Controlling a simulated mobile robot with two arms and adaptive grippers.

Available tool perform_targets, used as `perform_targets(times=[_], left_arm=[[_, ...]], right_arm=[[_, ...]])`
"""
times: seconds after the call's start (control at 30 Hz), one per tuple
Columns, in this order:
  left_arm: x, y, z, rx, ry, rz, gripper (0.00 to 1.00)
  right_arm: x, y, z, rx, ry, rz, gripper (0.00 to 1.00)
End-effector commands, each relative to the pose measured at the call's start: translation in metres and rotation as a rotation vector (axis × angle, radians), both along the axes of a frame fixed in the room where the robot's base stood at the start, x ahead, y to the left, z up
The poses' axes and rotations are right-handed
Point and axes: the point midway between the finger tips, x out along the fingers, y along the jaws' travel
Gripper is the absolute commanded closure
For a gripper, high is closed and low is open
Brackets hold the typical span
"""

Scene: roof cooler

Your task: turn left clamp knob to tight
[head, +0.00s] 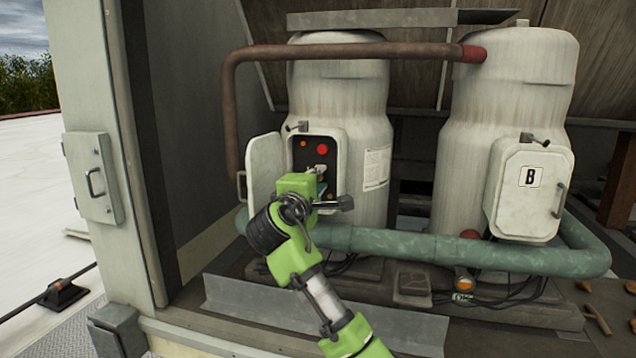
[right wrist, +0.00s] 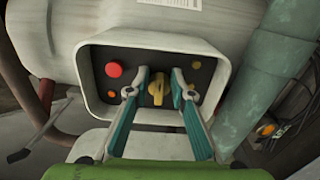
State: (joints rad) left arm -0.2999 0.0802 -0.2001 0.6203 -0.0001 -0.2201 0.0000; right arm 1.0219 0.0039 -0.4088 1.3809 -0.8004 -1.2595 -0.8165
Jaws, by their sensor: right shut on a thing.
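A yellow knob (right wrist: 157,91) sits on the dark control panel inside the open box on the left tank, seen in the right wrist view. My right gripper (right wrist: 159,76) has its two teal-sided fingers on either side of this knob and is shut on it. In the head view my right gripper (head: 320,177) is at the panel (head: 312,160), and my green wrist hides the lower part of it. The knob's markings cannot be read, so I cannot tell its setting. My left gripper is not in view.
A red button (right wrist: 114,69) and small orange lights are close to the fingers. The box door (head: 264,168) stands open at the left. A green pipe (head: 400,247) runs below. The right tank has a closed box marked B (head: 529,205).

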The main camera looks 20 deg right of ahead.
Motion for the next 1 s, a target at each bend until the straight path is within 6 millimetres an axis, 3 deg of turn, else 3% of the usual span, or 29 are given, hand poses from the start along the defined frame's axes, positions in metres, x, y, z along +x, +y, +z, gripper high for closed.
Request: perform_targets(times=[0.43,0.47,0.5,0.87,1.0], left_arm=[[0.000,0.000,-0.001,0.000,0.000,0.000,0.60],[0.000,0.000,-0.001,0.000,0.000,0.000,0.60],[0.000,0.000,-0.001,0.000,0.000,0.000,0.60],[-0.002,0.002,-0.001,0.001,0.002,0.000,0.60],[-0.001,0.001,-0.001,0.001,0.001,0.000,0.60]], right_arm=[[0.000,0.000,-0.003,0.007,0.001,-0.001,1.00],[0.000,0.000,-0.003,0.007,0.001,-0.001,0.71],[0.000,0.000,-0.003,0.007,0.001,-0.001,0.62],[-0.001,0.001,-0.001,0.006,-0.003,0.000,0.62],[-0.013,0.010,-0.001,0.005,-0.003,0.002,0.62]])
